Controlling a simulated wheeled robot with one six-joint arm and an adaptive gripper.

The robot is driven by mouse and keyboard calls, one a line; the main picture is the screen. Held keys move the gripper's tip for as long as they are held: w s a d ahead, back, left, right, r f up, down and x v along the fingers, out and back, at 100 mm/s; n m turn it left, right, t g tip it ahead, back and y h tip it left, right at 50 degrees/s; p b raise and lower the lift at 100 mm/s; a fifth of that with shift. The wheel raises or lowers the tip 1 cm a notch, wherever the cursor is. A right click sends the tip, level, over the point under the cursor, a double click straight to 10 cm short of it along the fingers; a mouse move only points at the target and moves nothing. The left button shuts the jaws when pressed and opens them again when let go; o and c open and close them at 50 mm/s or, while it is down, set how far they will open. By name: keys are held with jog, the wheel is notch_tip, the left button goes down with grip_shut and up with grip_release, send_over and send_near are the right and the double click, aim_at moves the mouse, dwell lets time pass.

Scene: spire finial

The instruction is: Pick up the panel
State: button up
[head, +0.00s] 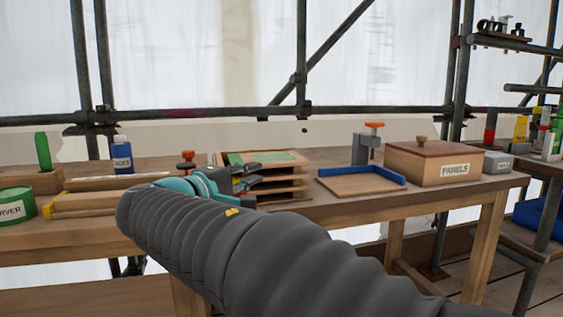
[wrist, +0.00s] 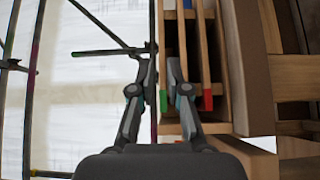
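A wooden slotted rack (head: 300,180) stands on the bench, with a green surface (head: 250,157) at its top. Several thin boards or shelves lie in it; I cannot tell which is the panel. A wooden box (head: 430,167) labelled PANELS is closed by a brown lid. My gripper (head: 258,174) is at the rack's front left, turned on its side. In the wrist view, my gripper (wrist: 162,75) is open, its fingers apart near one outer side of the rack (wrist: 222,70). A green tab (wrist: 163,101) shows between the fingers and a red tab (wrist: 208,100) to their right. Contact is unclear.
A shallow tray (head: 360,184) with a blue edge lies right of the rack. An orange-topped clamp (head: 368,145) stands behind it. A green tin (head: 15,205) and a blue bottle (head: 122,155) are at left. Scaffold poles (head: 300,60) stand behind the bench.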

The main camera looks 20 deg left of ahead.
aim_at(275, 166)
jog(key=shift+x, duration=4.35)
grip_shut()
